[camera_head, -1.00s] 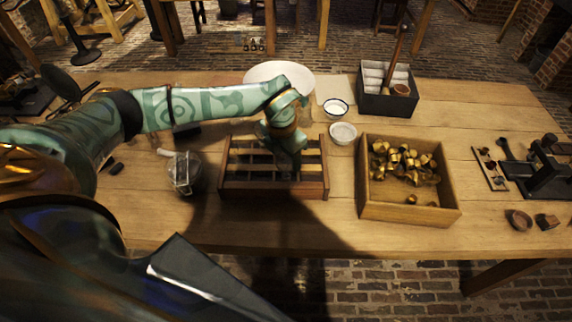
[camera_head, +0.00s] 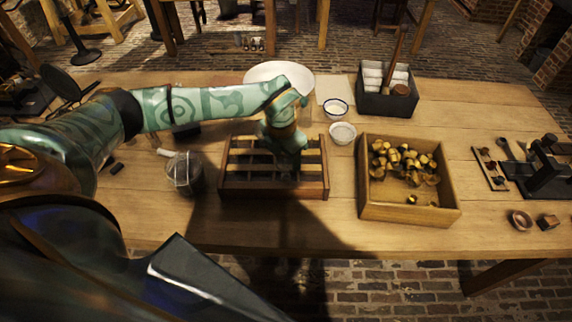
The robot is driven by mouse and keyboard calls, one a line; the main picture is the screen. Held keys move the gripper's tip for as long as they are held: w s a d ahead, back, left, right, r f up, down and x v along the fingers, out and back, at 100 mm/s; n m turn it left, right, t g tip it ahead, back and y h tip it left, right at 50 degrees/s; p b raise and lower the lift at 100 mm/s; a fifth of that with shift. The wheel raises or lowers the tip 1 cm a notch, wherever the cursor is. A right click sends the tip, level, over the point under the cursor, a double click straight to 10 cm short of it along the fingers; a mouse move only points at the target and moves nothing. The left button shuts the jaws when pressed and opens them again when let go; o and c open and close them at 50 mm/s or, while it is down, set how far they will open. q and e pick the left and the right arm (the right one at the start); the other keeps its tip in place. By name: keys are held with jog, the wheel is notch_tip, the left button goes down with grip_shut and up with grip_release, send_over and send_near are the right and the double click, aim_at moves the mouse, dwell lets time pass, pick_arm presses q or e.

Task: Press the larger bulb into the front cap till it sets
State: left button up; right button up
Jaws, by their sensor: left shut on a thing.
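My left arm reaches in from the left, and my left gripper (camera_head: 287,160) points down over the slotted wooden rack (camera_head: 272,192) in the middle of the table. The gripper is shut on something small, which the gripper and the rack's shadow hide. I cannot make out a bulb or a front cap. Several brass caps (camera_head: 404,160) lie in the open wooden box (camera_head: 410,212) to the right of the rack. My right gripper is not in view.
A glass jar (camera_head: 185,175) stands left of the rack. Two small bowls, one white with a dark rim (camera_head: 336,108) and one pale (camera_head: 342,132), stand behind it. A dark crate (camera_head: 388,103) is at the back right. A black tool (camera_head: 548,170) stands far right. Bare wood lies along the front edge.

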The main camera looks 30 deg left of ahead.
pick_arm(q)
jog(key=shift+f, duration=0.1)
jog(key=o, duration=1.2)
jog(key=shift+c, duration=0.2)
notch_tip(320, 180, up, 16)
jog(key=s+p, duration=0.2)
jog(key=p, duration=0.1)
jog(key=shift+a, duration=0.25)
